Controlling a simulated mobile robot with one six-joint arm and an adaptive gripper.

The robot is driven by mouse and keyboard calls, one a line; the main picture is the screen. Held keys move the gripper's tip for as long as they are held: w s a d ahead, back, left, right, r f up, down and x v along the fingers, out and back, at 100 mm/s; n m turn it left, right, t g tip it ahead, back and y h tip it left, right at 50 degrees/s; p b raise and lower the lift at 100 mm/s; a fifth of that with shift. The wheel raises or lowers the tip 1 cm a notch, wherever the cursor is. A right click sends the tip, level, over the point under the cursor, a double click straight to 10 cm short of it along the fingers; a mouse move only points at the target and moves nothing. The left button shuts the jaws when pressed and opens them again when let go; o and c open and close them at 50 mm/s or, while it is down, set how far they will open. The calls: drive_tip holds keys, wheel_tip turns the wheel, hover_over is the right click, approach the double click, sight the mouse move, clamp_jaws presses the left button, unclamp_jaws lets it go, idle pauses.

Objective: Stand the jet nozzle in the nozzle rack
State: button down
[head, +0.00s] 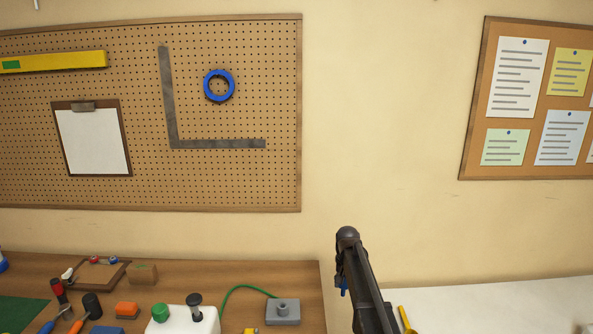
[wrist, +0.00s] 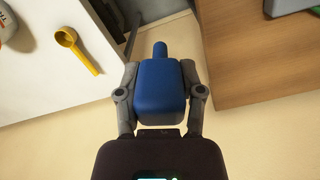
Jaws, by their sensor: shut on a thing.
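My gripper (wrist: 160,92) is shut on a blue thing (wrist: 160,78) in the wrist view, with one finger on each side of it. The blue thing has a wide, rounded block body and a narrower round tip pointing away from my palm. I take it to be the jet nozzle. In the head view only a small blue bit (head: 343,286) shows beside my dark arm; the gripper itself is not clear there. I cannot pick out the nozzle rack for certain in either view.
A gap separates the two tables.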

drive_tip(key=shift+d+r, duration=0.1)
drive_tip(key=shift+r+p, duration=1.6)
drive_tip(key=shift+p, duration=0.05)
drive_tip(key=shift+f, duration=0.2)
wheel_tip(320, 180, down, 3)
drive_tip(key=b, duration=0.3)
